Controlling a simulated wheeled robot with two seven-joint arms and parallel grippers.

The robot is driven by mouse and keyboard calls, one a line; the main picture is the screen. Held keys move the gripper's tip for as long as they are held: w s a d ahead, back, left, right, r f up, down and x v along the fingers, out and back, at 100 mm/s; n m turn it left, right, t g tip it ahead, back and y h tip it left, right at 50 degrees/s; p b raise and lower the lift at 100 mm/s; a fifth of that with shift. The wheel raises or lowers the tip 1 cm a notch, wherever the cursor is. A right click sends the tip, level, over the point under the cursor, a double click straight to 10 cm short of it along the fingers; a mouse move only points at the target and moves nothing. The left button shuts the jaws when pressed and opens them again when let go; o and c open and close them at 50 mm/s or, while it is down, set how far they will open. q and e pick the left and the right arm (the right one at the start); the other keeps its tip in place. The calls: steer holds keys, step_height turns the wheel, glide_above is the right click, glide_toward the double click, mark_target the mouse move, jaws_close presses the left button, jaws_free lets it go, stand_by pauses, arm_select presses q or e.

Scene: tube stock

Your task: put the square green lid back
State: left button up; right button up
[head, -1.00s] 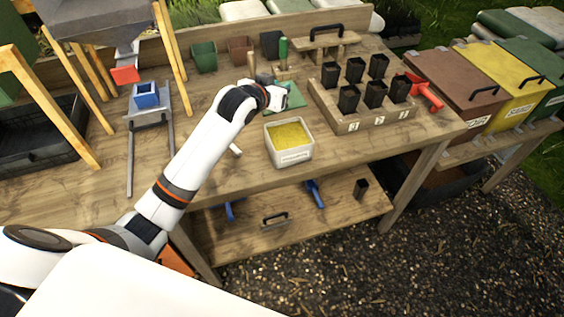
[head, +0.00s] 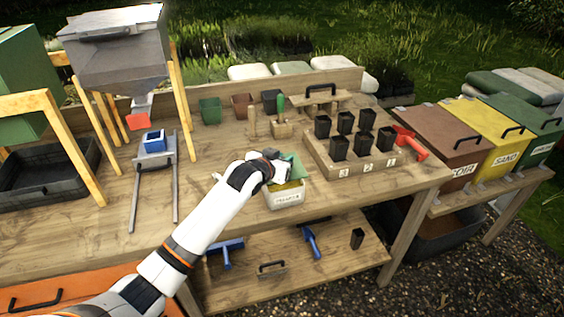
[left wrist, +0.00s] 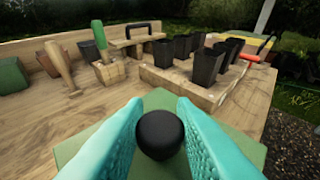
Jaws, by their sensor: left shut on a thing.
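The square green lid (head: 294,168) has a round black knob (left wrist: 160,136). My left gripper (head: 275,167) is shut on this knob, which sits between its teal fingers in the left wrist view (left wrist: 160,106). The lid is over the white labelled tub (head: 285,200), and looks somewhat tilted in the head view. Yellow contents still show between the lid and the tub's front rim. The gripper and lid hide the tub's back part, so I cannot tell whether lid and rim touch. My right gripper is not in view.
The wooden tray with several black pots (head: 345,172) stands close to the right of the tub. A green-handled tool in a wooden block (head: 282,128) is behind. The bench is clear in front of the tray.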

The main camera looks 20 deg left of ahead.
arm_select(q)
steer(key=shift+f, duration=0.6)
steer(key=shift+f, duration=0.1)
steer(key=shift+f, duration=0.55)
steer(key=o, duration=1)
steer(key=shift+r, duration=0.55)
steer(key=shift+s+a+r, duration=0.1)
steer(key=shift+s+r, duration=0.1)
steer(key=shift+s, duration=0.1)
steer(key=b+v, duration=0.1)
steer(key=v, duration=1)
steer(key=shift+s+r, duration=0.15)
